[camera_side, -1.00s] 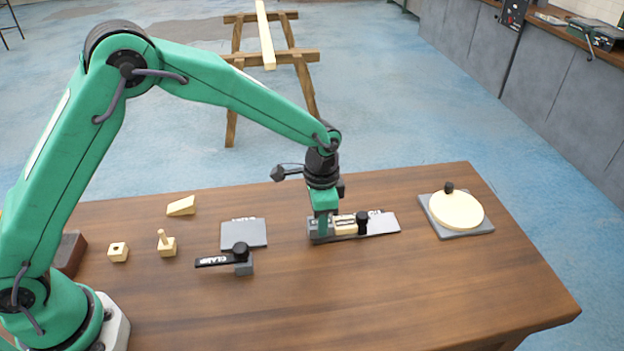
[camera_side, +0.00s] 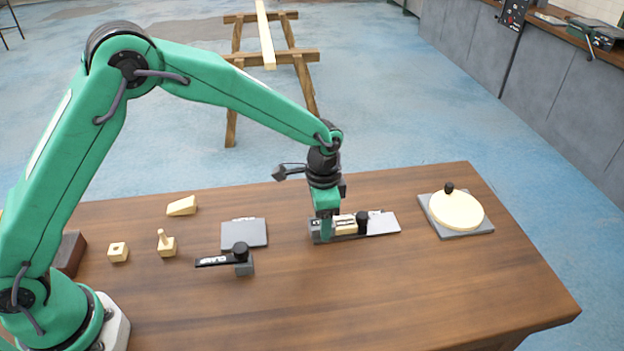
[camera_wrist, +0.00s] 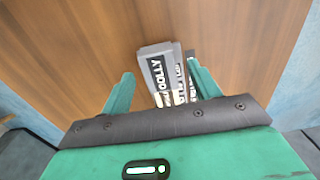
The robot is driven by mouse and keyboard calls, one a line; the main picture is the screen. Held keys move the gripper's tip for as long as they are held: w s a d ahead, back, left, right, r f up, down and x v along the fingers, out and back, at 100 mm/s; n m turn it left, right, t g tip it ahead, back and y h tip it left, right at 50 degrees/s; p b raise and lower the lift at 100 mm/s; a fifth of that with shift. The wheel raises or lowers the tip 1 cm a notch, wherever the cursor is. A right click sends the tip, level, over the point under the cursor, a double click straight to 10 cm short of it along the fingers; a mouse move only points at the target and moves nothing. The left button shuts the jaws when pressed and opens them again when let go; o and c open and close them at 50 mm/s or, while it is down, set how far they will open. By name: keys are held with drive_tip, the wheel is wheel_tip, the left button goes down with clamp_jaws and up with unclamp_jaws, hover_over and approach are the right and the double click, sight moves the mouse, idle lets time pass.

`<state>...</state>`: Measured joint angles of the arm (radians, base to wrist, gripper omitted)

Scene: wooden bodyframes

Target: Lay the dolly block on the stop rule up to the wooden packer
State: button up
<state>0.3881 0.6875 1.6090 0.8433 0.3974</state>
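The grey dolly block (camera_wrist: 157,76), with its DOLLY label, lies between the fingers of my gripper (camera_wrist: 160,72) in the wrist view. The left finger stands clear of it, with wood showing between, so the gripper is open. The dark stop rule (camera_wrist: 190,62) runs alongside the block, near the right finger. In the side view, my gripper (camera_side: 326,234) is down at the left end of the stop rule (camera_side: 350,238). The pale wooden packer (camera_side: 345,224) sits along the rule, right of my fingers. The fingers partly hide the dolly block there.
A black knob (camera_side: 362,222) and a grey plate (camera_side: 384,223) are right of the packer. A clamp (camera_side: 240,262) and a grey plate (camera_side: 244,233) lie to the left, with small wooden pieces (camera_side: 167,244) beyond. A round disc (camera_side: 456,210) is at right. The front table is clear.

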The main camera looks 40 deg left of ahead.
drive_tip(key=shift+r, duration=0.1)
drive_tip(key=shift+r, duration=3.85)
drive_tip(key=shift+a, duration=0.1)
drive_tip(key=s+a+r+n+t, duration=0.3)
drive_tip(key=s+a+r+n, duration=0.1)
drive_tip(key=s+a+r, duration=0.75)
drive_tip(key=s+a+r+n+t, duration=0.1)
drive_tip(key=s+a+n, duration=0.1)
drive_tip(key=s+a, duration=0.2)
drive_tip(key=s+a+r+n+t, duration=0.1)
drive_tip(key=s+a+n, duration=0.2)
drive_tip(key=s, duration=0.6)
drive_tip(key=shift+s+a+r+t, duration=0.25)
drive_tip(key=shift+a+r+t, duration=0.05)
drive_tip(key=shift+a, duration=0.05)
